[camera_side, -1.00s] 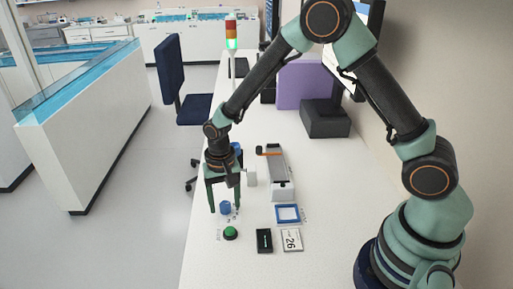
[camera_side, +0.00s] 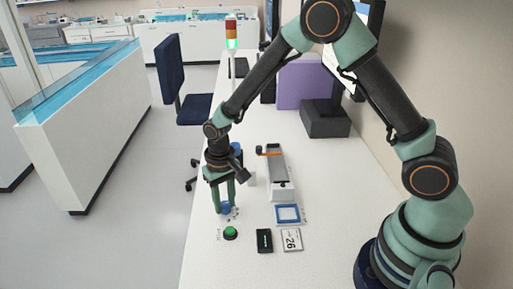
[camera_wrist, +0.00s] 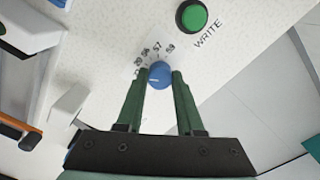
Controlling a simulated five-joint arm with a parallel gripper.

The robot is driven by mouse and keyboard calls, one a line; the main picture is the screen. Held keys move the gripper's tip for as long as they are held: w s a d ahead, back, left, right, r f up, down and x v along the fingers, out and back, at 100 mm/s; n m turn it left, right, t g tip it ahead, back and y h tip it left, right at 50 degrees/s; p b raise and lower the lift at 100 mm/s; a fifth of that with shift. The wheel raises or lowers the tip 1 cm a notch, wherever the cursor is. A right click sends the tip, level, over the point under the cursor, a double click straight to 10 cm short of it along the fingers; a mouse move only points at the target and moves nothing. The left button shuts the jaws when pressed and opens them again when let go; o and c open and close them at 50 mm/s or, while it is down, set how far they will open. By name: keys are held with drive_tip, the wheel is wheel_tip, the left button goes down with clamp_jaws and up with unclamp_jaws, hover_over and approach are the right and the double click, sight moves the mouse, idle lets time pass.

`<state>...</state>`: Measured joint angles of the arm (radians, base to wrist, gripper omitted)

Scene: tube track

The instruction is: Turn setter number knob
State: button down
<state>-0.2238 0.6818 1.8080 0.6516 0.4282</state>
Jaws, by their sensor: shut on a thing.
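The setter knob is a small blue round knob (camera_wrist: 158,75) with a white mark on its face; it also shows in the side view (camera_side: 225,208). Printed numbers stand in an arc around it in the wrist view, among them 57 and 59. My gripper (camera_wrist: 159,76) has its two green fingers shut on the knob, one on each side. In the side view my gripper (camera_side: 224,203) points straight down over the knob, and the fingers partly hide it.
A green button (camera_wrist: 192,16) marked WRITE sits beside the knob. A black box (camera_side: 264,241), a card reading 26 (camera_side: 291,240), a blue-framed square (camera_side: 288,214) and a grey track device (camera_side: 279,172) lie to the right. The bench's front edge is close on the left.

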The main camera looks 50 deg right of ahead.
sight(225, 203)
drive_tip(key=n, duration=0.4)
drive_tip(key=shift+n, duration=2.2)
drive_tip(key=c, duration=0.5)
unclamp_jaws()
drive_tip(key=shift+c, duration=0.2)
drive_tip(key=shift+r, duration=0.15)
wheel_tip(225, 203, up, 12)
